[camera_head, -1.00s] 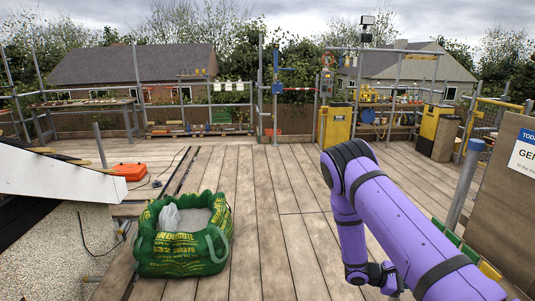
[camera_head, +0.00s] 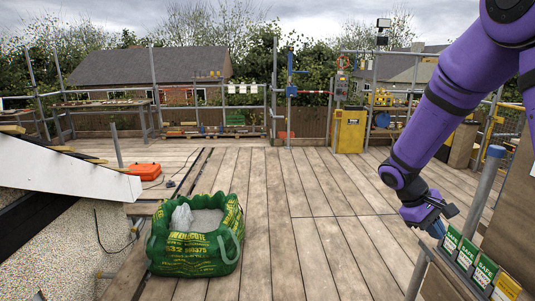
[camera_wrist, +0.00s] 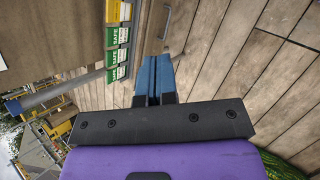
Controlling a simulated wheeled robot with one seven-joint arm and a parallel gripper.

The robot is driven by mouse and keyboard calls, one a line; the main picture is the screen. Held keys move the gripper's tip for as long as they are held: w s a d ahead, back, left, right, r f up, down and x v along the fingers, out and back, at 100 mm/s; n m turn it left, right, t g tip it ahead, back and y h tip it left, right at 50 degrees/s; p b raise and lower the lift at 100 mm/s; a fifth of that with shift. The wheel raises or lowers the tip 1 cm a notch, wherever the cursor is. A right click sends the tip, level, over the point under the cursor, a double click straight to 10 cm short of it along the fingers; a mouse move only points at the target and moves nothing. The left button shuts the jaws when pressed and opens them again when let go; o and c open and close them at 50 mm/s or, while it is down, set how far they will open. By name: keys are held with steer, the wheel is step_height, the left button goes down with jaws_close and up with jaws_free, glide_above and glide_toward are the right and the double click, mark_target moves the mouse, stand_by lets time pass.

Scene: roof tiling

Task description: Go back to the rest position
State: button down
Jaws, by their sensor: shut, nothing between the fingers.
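My gripper (camera_head: 435,227) hangs from my raised purple arm at the right of the head view, above the plank deck and close to the row of green and white tags. In the wrist view its blue fingers (camera_wrist: 155,78) are together, with nothing between them. The gripper points downward, and the deck boards lie beyond it. The fingertips are small and partly dark in the head view.
A green bulk bag (camera_head: 195,240) stands on the deck at left centre. Green "SAFE" tags (camera_head: 470,256) line a rail at the right, beside a grey scaffold post (camera_head: 485,205). An orange case (camera_head: 144,171) lies near the sloped roof edge (camera_head: 60,165). The middle deck (camera_head: 290,220) is clear.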

steer(key=s+a+r+m+t+y, duration=0.2)
steer(key=s+a+r+t+y, duration=0.1)
steer(key=s+r, duration=0.7)
steer(key=s+a+r+m+t+y, duration=0.2)
steer(key=s+a+r+t+y, duration=0.2)
steer(key=s+a+r, duration=0.3)
steer(key=shift+s+a+r+t, duration=0.3)
steer(key=shift+s+r+t, duration=0.8)
steer(key=shift+s, duration=1.65)
steer(key=shift+r+g, duration=0.25)
steer(key=shift+g, duration=0.05)
